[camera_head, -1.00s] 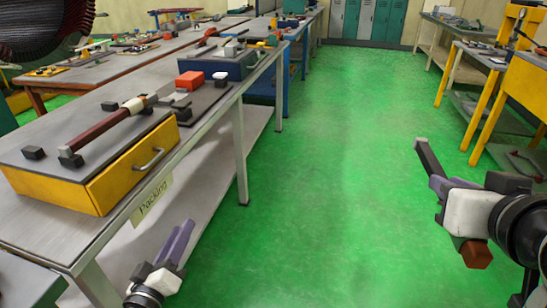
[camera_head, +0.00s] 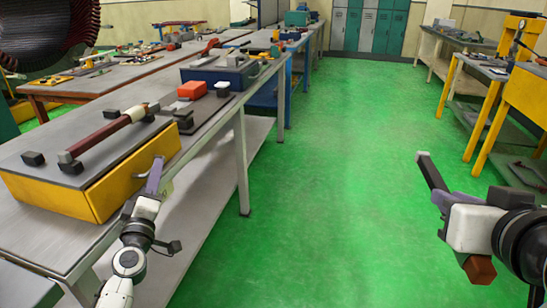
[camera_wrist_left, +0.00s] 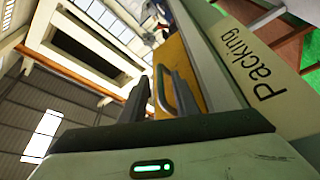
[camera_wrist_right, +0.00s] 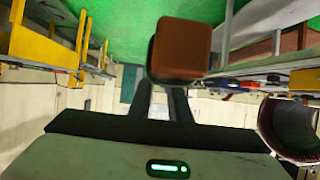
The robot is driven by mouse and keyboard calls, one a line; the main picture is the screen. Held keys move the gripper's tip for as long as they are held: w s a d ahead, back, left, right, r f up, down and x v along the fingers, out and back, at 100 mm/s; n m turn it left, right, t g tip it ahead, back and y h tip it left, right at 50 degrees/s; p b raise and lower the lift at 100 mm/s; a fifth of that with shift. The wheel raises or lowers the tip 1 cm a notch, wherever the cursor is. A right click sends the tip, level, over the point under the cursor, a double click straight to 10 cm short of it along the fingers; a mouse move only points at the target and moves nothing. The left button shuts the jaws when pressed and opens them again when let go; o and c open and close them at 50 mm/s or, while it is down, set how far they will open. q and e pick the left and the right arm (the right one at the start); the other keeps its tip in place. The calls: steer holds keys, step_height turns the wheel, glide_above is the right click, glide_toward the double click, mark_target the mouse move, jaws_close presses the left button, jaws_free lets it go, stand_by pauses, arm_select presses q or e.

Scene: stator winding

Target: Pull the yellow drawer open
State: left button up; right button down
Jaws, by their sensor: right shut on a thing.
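The yellow drawer (camera_head: 112,190) sits in a grey-topped box on the left bench, its front flush with the box. Its metal handle (camera_wrist_left: 183,98) shows in the left wrist view. My right gripper (camera_head: 447,190) is over the aisle, shut on a tool with a brown block end (camera_head: 479,270), which also shows large in the right wrist view (camera_wrist_right: 181,50).
A red block (camera_head: 192,90) and a blue box (camera_head: 220,75) stand farther along the bench. The green floor (camera_head: 320,180) is clear. Yellow-legged benches (camera_head: 490,125) line the right.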

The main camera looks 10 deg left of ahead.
arm_select(q)
steer(key=shift+x, duration=0.85)
steer(key=shift+c, duration=0.4)
jaws_close()
steer(key=shift+f, duration=0.1)
